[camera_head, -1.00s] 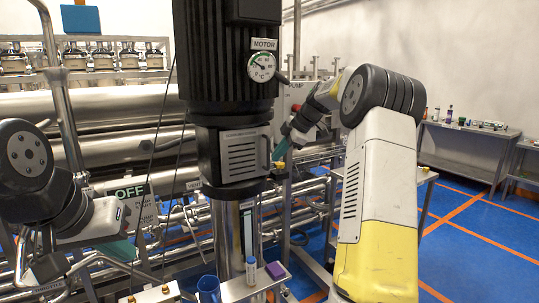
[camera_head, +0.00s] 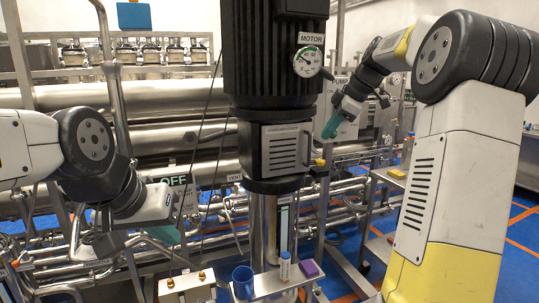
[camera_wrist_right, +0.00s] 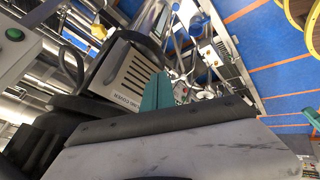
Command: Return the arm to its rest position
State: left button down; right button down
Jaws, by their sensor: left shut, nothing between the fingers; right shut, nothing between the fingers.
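My right arm comes in from the right of the head view, raised and bent. Its right gripper (camera_head: 334,124) has teal fingers and hangs just right of the black motor column. The fingers look closed with nothing held; they also show in the right wrist view (camera_wrist_right: 158,92), close together in front of the grey motor cover. My left arm comes in from the left, bent low. Its left gripper (camera_head: 166,236) shows teal fingers below the OFF sign (camera_head: 173,184). They are partly hidden by the wrist, and nothing shows in them.
The motor column (camera_head: 275,60) with its gauge (camera_head: 308,62) stands between my arms. A small stand (camera_head: 272,289) holds a blue mug (camera_head: 243,283), a blue-capped tube (camera_head: 285,267) and a purple block (camera_head: 309,268). Steel pipes fill the back. Blue floor is open at the right.

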jog(key=s+a+m+h, duration=0.1)
jog(key=s+a+m, duration=0.35)
jog(key=s, duration=0.45)
jog(key=s+a+f+m, duration=0.1)
jog(key=s+f+m, duration=0.2)
jog(key=s, duration=0.4)
jog(key=s+a+f+m, duration=0.2)
jog(key=s+f+m, duration=0.2)
jog(key=s, duration=0.4)
jog(key=s+a+f+m+t+h, duration=0.1)
jog(key=s+a+f+m, duration=0.1)
jog(key=s, duration=0.5)
jog(key=shift+s+a+f+m, duration=0.2)
jog(key=shift+f+m, duration=0.55)
jog(key=shift+f, duration=0.2)
